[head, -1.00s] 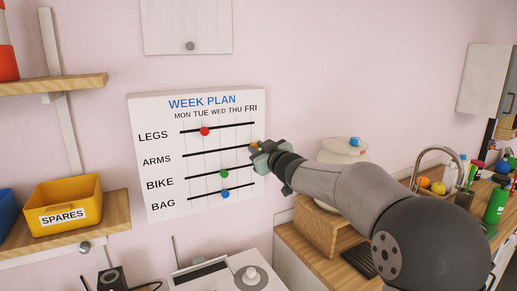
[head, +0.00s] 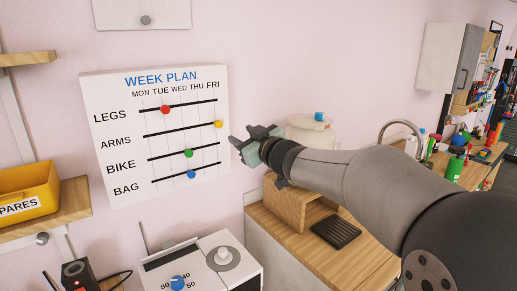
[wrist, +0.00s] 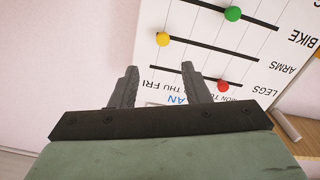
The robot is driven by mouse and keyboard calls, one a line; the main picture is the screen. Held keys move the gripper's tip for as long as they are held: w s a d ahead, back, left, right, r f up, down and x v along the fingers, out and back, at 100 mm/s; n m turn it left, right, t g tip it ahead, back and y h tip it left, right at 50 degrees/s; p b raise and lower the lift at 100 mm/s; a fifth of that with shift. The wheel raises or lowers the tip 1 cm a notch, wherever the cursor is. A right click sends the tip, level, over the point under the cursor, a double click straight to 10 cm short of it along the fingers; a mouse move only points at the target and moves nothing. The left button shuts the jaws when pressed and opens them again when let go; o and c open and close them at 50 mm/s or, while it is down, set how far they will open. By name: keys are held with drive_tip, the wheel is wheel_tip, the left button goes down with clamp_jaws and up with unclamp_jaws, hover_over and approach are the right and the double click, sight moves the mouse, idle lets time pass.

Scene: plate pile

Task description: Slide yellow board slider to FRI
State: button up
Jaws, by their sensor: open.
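The yellow slider (head: 219,124) sits at the right end of the ARMS track on the white WEEK PLAN board (head: 210,180), in line with the FRI column. It also shows in the wrist view (wrist: 163,39), at the FRI end of its track. My gripper (head: 242,139) is open and empty, to the right of the board and apart from the yellow slider. In the wrist view its fingers (wrist: 158,67) are spread, with the yellow slider beyond their tips and nothing between them.
On the other tracks are a red slider (head: 165,109), a green slider (head: 188,153) and a blue slider (head: 191,174). A yellow SPARES bin (head: 25,187) stands on the left shelf. A white appliance (head: 225,275) stands below the board. Bare wall lies right of the board.

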drive_tip(key=v, duration=0.6)
drive_tip(key=shift+s+d, duration=0.15)
drive_tip(key=shift+s, duration=0.05)
drive_tip(key=s+d+f+m+g+h, duration=0.3)
drive_tip(key=s+d+f+m+h, duration=0.15)
drive_tip(key=d+f+h, duration=0.35)
drive_tip(key=s+d+f+m+g+h, duration=0.2)
drive_tip(key=s+d+f+m+h, duration=0.15)
drive_tip(key=s+d+f, duration=0.45)
drive_tip(key=s+a+f+m+g+y, duration=0.1)
drive_tip(key=s+f+g, duration=0.3)
drive_tip(key=s, duration=0.6)
drive_tip(key=s+a+f+m+g, duration=0.1)
drive_tip(key=s+a+f+g, duration=0.2)
drive_tip(key=s+f, duration=0.6)
drive_tip(key=shift+s+g+y, duration=0.35)
drive_tip(key=shift+s+g, duration=0.05)
drive_tip(key=shift+g, duration=0.8)
